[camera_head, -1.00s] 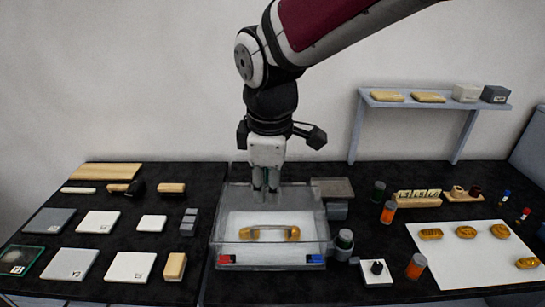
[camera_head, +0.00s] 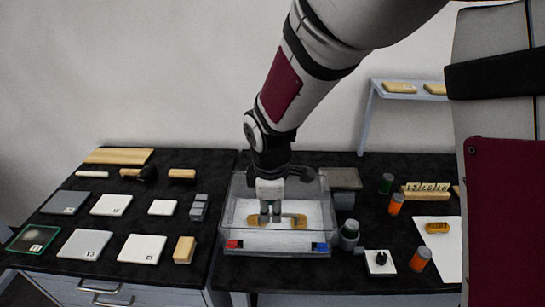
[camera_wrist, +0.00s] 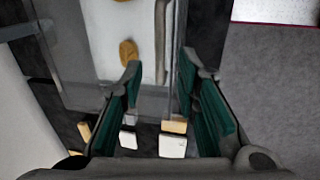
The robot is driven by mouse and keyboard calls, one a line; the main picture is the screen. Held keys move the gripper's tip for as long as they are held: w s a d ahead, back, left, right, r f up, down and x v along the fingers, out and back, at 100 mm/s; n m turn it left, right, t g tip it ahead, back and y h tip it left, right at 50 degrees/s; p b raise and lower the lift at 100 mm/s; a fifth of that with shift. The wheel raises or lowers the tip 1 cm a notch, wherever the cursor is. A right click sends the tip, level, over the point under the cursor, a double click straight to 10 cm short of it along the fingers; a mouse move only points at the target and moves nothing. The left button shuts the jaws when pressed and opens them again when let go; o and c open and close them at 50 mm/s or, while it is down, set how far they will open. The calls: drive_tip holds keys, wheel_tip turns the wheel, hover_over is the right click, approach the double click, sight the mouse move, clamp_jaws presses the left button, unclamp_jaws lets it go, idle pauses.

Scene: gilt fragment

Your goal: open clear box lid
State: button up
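The clear box (camera_head: 233,205) stands on the dark worktop with a white base inside. A red latch (camera_head: 234,244) and a blue latch (camera_head: 321,247) are on its front. I cannot make out the clear lid's edges well enough to tell its exact position. A gilt fragment (camera_head: 294,220) lies inside, partly hidden behind my gripper; it also shows in the wrist view (camera_wrist: 128,52).
White and grey tiles (camera_head: 85,244) and a wooden block (camera_head: 184,249) lie left of the box. A dark-capped jar (camera_head: 349,235), a knob on a white tile (camera_head: 380,261) and orange bottles (camera_head: 420,259) stand close on the right. A shelf (camera_head: 410,90) is behind.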

drive_tip(key=shift+w+f, duration=0.2)
drive_tip(key=shift+f, duration=0.65)
clamp_jaws()
drive_tip(key=shift+r, duration=0.1)
